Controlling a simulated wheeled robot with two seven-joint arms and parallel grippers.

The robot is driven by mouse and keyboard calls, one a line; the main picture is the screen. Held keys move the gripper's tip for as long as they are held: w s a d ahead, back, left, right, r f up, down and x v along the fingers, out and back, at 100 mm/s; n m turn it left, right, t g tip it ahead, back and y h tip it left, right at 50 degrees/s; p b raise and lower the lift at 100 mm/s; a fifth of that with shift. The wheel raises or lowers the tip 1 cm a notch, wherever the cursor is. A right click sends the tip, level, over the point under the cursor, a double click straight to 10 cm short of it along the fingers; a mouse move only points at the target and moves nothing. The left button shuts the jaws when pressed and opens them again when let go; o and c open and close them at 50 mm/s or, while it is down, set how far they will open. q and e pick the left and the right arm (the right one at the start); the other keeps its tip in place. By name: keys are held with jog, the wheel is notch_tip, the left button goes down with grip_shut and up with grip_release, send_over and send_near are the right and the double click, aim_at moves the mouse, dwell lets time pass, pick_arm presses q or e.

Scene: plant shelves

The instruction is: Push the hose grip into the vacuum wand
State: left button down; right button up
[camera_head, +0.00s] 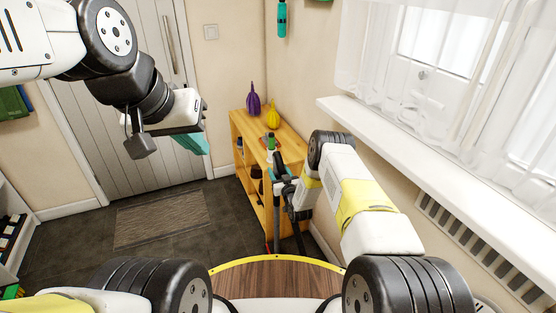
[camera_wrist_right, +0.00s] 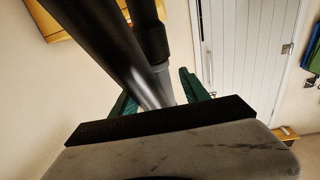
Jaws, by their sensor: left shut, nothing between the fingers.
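A black hose grip (camera_head: 278,166) is beside the wooden shelf, with the upright dark vacuum wand (camera_head: 277,215) below it. I cannot tell whether the two are joined. My right gripper (camera_head: 289,188) is at this dark assembly, partly hidden by its own arm. In the right wrist view a thick dark tube (camera_wrist_right: 100,40) and a second tube with a grey end (camera_wrist_right: 159,82) run down between the teal fingers of my right gripper (camera_wrist_right: 160,88). I cannot tell whether the fingers press on them. My left gripper (camera_head: 190,143) is shut and empty, raised before the door, far from the wand.
The wooden shelf (camera_head: 248,127) carries a purple vase (camera_head: 253,104), a yellow vase (camera_head: 273,115) and a small bottle. A window sill (camera_head: 375,130) and radiator (camera_head: 480,235) line the right wall. Dark floor with a mat (camera_head: 160,218) lies open at left.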

jog(key=v, duration=0.8)
dwell(0.4)
